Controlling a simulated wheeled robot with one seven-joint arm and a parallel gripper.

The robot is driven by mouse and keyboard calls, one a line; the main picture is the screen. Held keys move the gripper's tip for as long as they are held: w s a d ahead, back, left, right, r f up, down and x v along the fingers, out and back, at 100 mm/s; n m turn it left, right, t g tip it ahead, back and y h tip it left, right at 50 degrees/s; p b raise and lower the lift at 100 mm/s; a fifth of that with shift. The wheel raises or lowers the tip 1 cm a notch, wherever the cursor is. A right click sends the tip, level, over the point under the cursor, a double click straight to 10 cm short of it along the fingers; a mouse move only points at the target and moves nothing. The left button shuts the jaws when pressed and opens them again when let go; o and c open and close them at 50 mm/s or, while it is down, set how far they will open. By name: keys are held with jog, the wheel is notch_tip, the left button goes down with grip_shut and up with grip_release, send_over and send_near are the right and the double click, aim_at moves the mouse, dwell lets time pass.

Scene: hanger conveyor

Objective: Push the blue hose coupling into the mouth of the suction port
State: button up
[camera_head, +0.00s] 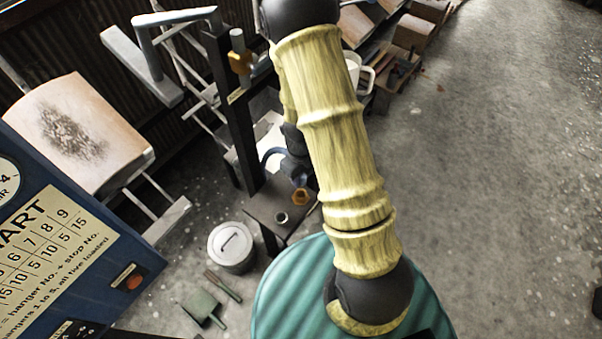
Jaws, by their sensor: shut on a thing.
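My gripper (299,181) is small and partly hidden behind my yellow arm, just above a small dark stand. It appears shut on the blue hose coupling, which is mostly hidden by the dark fingers. A small round ring with a dark opening (282,217) sits on top of the stand, below and left of the gripper. It looks like the mouth of the suction port. The coupling seems to be above and apart from it, but the exact gap cannot be told.
An orange piece (300,197) is close under the gripper. A black post (238,130) rises beside the dark stand (262,205). A lidded grey bucket (231,246), a green dustpan (202,307) and a blue sign board (60,240) are at left. Floor at right is clear.

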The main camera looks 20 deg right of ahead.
aim_at(301, 183)
jog(key=shift+f+b, duration=1.8)
jog(key=shift+f, duration=0.55)
jog(key=shift+a, duration=0.1)
jog(key=shift+f+b, duration=1.05)
jog(key=shift+f, duration=0.7)
dwell(2.1)
jog(key=o, duration=0.7)
jog(key=o, duration=0.6)
jog(key=shift+c, duration=0.2)
jog(key=shift+r, duration=0.1)
notch_tip(301, 183, up, 17)
jog(key=p, duration=0.4)
jog(key=shift+r+p, duration=0.15)
jog(key=shift+p, duration=0.25)
